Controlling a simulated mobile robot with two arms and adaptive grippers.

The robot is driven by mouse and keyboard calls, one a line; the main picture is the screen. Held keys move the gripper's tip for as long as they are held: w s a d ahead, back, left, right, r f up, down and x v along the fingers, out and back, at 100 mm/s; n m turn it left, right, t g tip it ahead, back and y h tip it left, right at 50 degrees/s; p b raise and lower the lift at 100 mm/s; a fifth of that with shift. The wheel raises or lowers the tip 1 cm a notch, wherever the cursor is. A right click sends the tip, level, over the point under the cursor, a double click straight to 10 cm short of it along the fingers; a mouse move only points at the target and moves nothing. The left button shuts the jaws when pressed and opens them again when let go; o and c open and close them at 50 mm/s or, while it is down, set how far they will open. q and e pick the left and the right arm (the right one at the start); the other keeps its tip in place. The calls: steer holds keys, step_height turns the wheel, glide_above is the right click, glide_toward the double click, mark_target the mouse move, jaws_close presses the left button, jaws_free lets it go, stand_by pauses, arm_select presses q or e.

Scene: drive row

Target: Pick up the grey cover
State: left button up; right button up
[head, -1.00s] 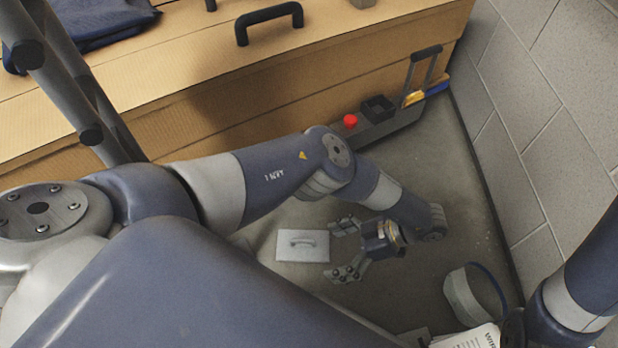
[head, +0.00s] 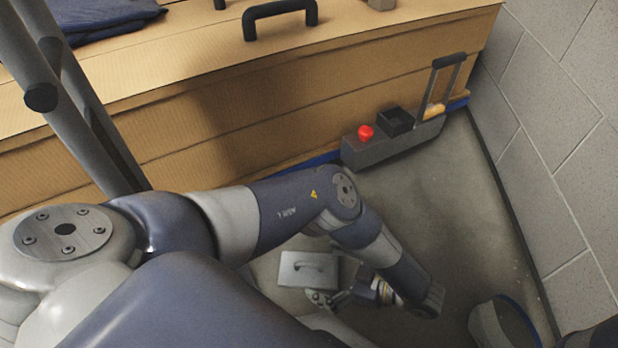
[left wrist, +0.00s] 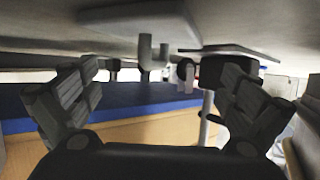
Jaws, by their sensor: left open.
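The grey cover (head: 310,269) is a light grey plate with a raised handle. It lies on the floor below my left arm in the head view. In the left wrist view the cover (left wrist: 140,14) shows at the top with its handle (left wrist: 147,50) pointing down in the picture. My left gripper (head: 328,292) is beside the cover's lower right corner in the head view, partly hidden by its own arm. In the left wrist view its two fingers (left wrist: 160,78) are spread apart with nothing between them. My right gripper is not in view.
A cardboard-coloured chest (head: 230,95) with a black handle stands behind. A grey unit with a red button (head: 390,143) stands on the floor against it. A block wall (head: 560,130) closes the right side. A round grey, blue-rimmed container (head: 490,326) is at the lower right.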

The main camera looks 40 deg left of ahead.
mark_target(312, 273)
arm_select(q)
steer(key=b+x, duration=0.2)
steer(key=x, duration=0.1)
steer(key=shift+s+a+f, duration=0.1)
steer(key=shift+a+f, duration=0.1)
steer(key=shift+f, duration=0.05)
steer(key=shift+s+a+f+b, duration=0.1)
steer(key=shift+a+b, duration=0.25)
steer(key=shift+a, duration=0.3)
jaws_close()
